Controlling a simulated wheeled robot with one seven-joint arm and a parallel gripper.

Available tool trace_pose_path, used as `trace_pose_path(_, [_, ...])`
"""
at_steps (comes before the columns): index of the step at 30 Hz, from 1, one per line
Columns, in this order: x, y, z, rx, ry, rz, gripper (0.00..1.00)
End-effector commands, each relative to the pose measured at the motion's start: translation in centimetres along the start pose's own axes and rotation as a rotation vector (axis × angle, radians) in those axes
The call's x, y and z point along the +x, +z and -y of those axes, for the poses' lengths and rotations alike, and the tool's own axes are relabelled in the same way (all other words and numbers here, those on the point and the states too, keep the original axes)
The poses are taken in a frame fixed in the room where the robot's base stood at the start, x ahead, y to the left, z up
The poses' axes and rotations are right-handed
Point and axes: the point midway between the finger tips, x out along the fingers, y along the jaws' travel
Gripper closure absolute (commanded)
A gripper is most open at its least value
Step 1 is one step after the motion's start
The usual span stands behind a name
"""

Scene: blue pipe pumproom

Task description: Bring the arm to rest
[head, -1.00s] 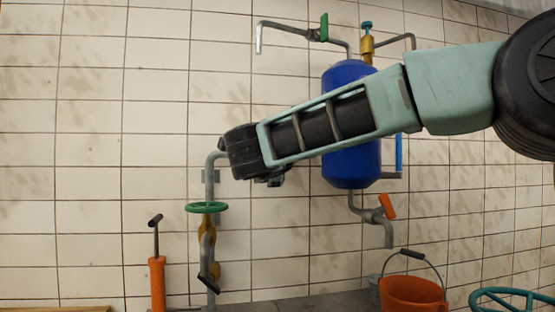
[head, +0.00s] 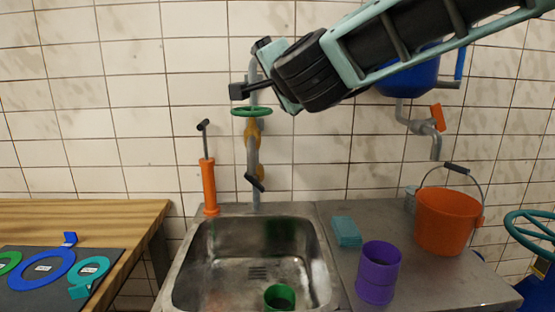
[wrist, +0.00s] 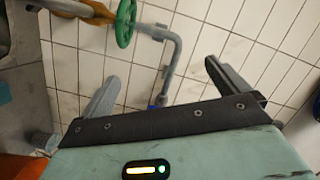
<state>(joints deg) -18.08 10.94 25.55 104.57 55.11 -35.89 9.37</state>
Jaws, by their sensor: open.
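My arm reaches in from the upper right in the head view. My gripper (head: 250,67) is at its end, in front of the tiled wall and the grey pipe, above the green handwheel (head: 252,112). In the wrist view my gripper (wrist: 160,90) has its two fingers wide apart with nothing held between them. The wall tiles and a bent grey pipe (wrist: 175,60) show beyond the fingers. The green handwheel (wrist: 125,22) also shows there, at the top. My arm hides part of the blue tank (head: 410,80).
Below are a metal sink (head: 325,255) with a green cup (head: 279,297), a purple container (head: 378,272), a teal sponge-like block (head: 346,231) and an orange bucket (head: 447,220). An orange hand pump (head: 209,187) stands behind the sink. A wooden table (head: 90,215) is at left.

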Motion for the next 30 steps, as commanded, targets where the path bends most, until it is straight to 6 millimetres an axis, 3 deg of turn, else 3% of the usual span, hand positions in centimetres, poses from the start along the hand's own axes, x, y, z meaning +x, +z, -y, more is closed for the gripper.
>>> trace_pose_path(1, [-1.8,2.8,-0.7,-0.106,0.005,0.134,0.0])
trace_pose_path(4, [-5.9,7.9,-4.0,-0.309,0.034,0.395,0.0])
trace_pose_path(6, [-9.2,10.5,-7.0,-0.439,0.067,0.561,0.0])
trace_pose_path(10, [-16.1,13.3,-13.0,-0.659,0.148,0.847,0.0])
trace_pose_path(15, [-25.4,13.3,-20.7,-0.904,0.285,1.176,0.0])
trace_pose_path(18, [-30.0,12.0,-24.1,-1.015,0.364,1.329,0.0])
trace_pose_path(21, [-33.3,10.7,-26.5,-1.091,0.427,1.438,0.0])
trace_pose_path(25, [-35.6,9.5,-28.0,-1.141,0.475,1.512,0.0])
trace_pose_path(30, [-35.9,9.3,-28.2,-1.15,0.483,1.524,0.0])
